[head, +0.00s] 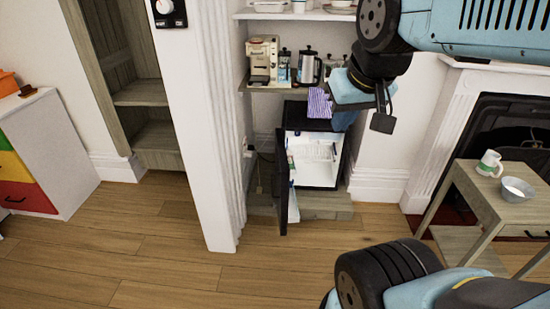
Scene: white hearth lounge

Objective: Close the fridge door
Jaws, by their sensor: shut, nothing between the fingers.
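The small black fridge (321,185) stands on a low wooden base in the alcove, under the shelves. Its door (286,185) is open, swung out toward me on the left and seen nearly edge-on. The white lit interior shows, with some items inside it and in the door. My gripper (383,120) is at the end of my blue and black arm. It is dark, small and shut, with nothing held. In the picture it is above and to the right of the fridge, apart from the door.
A striped purple cloth (319,103) lies on the fridge top. A coffee machine (263,61) and kettle (309,68) stand on the shelf above. A white pillar (205,130) is left of the fridge. A side table (490,204) is at right. The wooden floor (215,265) in front is clear.

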